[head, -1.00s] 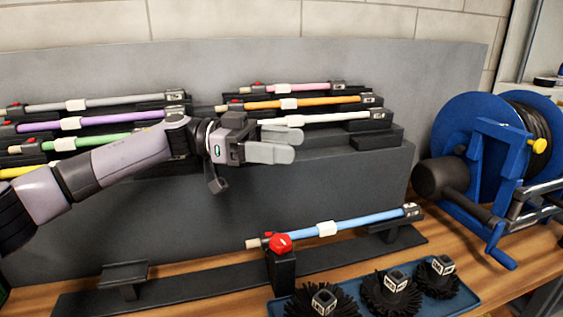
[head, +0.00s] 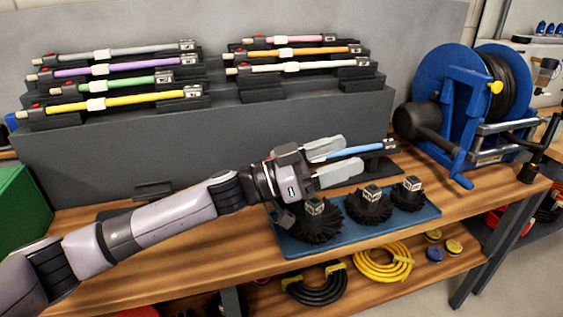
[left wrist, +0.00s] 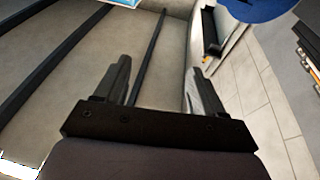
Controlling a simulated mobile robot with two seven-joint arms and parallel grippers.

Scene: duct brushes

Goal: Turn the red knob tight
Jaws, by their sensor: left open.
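The blue rod (head: 362,150) lies on its low dark stand at the back of the bench, its far end showing to the right of my left gripper. The red knob is hidden behind my left gripper and wrist in the head view. My left gripper (head: 350,156) is open, its two grey fingers spread in front of the blue rod. I cannot tell whether it touches anything. In the left wrist view its fingers (left wrist: 160,80) stand apart with nothing between them, and no knob shows there.
A blue tray (head: 428,212) with several black brushes lies just in front of the gripper. Coloured rods rest on the dark stepped rack (head: 200,155) behind. A blue hose reel (head: 448,80) stands at the right. Bare wooden bench (head: 215,228) lies around my arm.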

